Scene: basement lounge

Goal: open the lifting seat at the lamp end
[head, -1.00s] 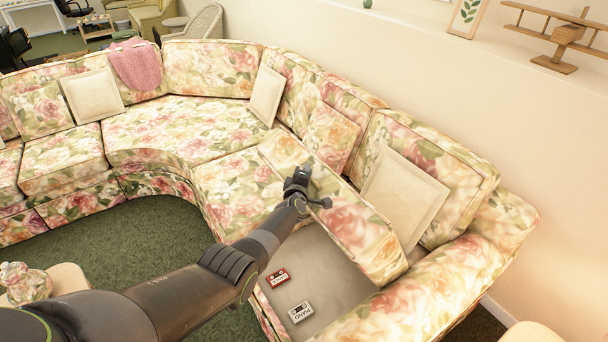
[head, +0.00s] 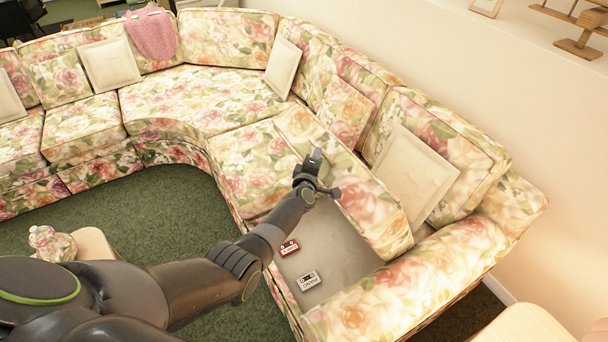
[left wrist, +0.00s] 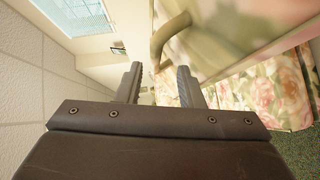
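The lifting seat (head: 372,208) is a floral cushion panel on the right arm of the sofa. It is tilted up, leaning back toward the backrest cushions. Under it is an open grey compartment (head: 335,247) with a red cassette (head: 289,248) and a white cassette (head: 308,281) inside. My left gripper (head: 324,173) is at the seat's raised front edge. In the left wrist view its fingers (left wrist: 158,85) are apart with nothing between them. An olive strap loop (left wrist: 160,45) shows just past the fingertips, blurred. My right gripper is not in view.
A cream pillow (head: 415,175) and floral back cushions stand behind the seat. The sofa armrest (head: 420,280) borders the compartment at the right. A small table (head: 95,243) with a floral jar (head: 52,243) is at the lower left. Green carpet (head: 150,215) lies open in front.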

